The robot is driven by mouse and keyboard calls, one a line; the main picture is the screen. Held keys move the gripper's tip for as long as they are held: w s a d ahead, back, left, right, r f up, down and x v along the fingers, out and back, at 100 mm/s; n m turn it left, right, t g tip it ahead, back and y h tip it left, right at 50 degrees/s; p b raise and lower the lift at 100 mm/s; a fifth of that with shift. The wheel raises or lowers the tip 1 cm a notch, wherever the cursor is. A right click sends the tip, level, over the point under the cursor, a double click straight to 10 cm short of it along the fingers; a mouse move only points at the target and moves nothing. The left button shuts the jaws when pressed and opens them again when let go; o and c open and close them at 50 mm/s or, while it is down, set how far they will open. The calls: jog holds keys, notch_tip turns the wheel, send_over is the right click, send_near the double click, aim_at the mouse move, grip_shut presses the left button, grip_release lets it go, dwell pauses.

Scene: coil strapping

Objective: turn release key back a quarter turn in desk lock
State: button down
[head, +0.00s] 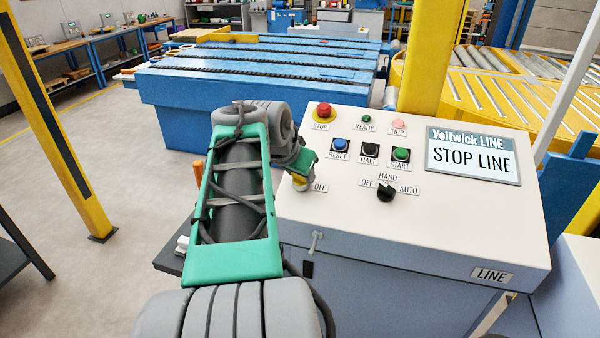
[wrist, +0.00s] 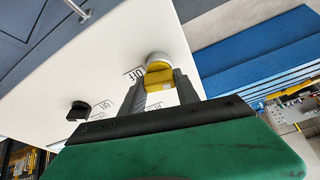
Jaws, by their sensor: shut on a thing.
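The control desk (head: 450,235) has a lock near its left edge, beside an OFF label (head: 320,187). The yellow release key (wrist: 158,77) shows in the wrist view between my fingers, against the pale round lock (wrist: 158,59). My gripper (wrist: 161,88) is shut on the key. In the head view my gripper (head: 301,178) is at the lock, and my wrist hides most of it. Part of the label by the lock is covered in the wrist view. I cannot tell the key's exact angle.
A black selector knob (head: 386,191) sits right of the lock, below the blue reset button (head: 340,145), black halt button (head: 370,149) and green start button (head: 401,154). The red stop button (head: 323,111) is close above my gripper. The screen (head: 472,155) reads STOP LINE.

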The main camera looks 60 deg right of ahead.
jog(key=shift+f, duration=0.2)
jog(key=shift+n+t+b, duration=0.3)
jog(key=shift+n+b, duration=0.25)
jog(key=shift+n, duration=0.55)
jog(key=c, duration=0.5)
grip_release()
jog(key=shift+r, duration=0.2)
jog(key=shift+s+a+r+p, duration=0.1)
jog(key=shift+a+r+p, duration=0.25)
jog(key=shift+r+p, duration=0.45)
jog(key=shift+a+r+p, duration=0.35)
jog(key=shift+r+p, duration=0.05)
jog(key=shift+r, duration=0.65)
jog(key=shift+s+a+r+p, duration=0.1)
jog(key=shift+a+r+p, duration=0.25)
jog(key=shift+r+p, duration=0.45)
jog(key=shift+r, duration=0.15)
